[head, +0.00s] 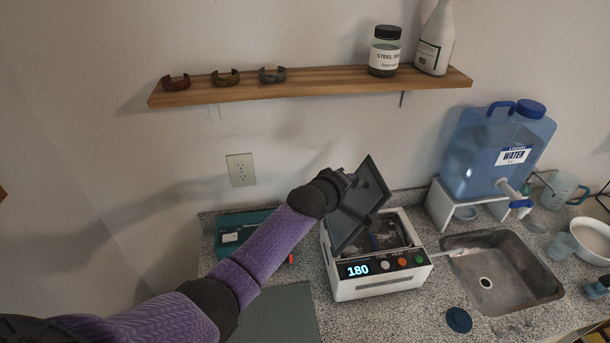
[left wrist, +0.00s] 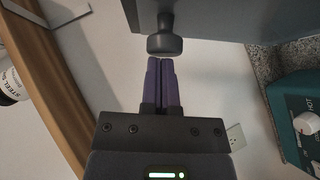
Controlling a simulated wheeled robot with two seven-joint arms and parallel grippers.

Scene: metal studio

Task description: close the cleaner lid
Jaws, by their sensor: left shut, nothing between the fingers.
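The cleaner (head: 350,290) is a white box with a lit display reading 180 and several round buttons, on the speckled counter. Its dark grey lid (head: 372,185) stands open, tilted up above the box. My left gripper (head: 350,178) is at the upper left part of the lid and partly hides it. In the left wrist view, my left gripper's purple fingers (left wrist: 160,62) are shut and empty. Their tips are right by the lid's dark round knob (left wrist: 165,42); I cannot tell whether they touch. The lid panel (left wrist: 235,18) fills the top right there. My right gripper is not in view.
A teal device (head: 232,222) stands left of the cleaner, partly behind my left arm. A sink (head: 510,265) and a blue water jug (head: 490,150) are to the right. A wooden shelf (head: 310,85) with a jar (head: 385,50) hangs above. A dark round disc (head: 459,320) lies in front.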

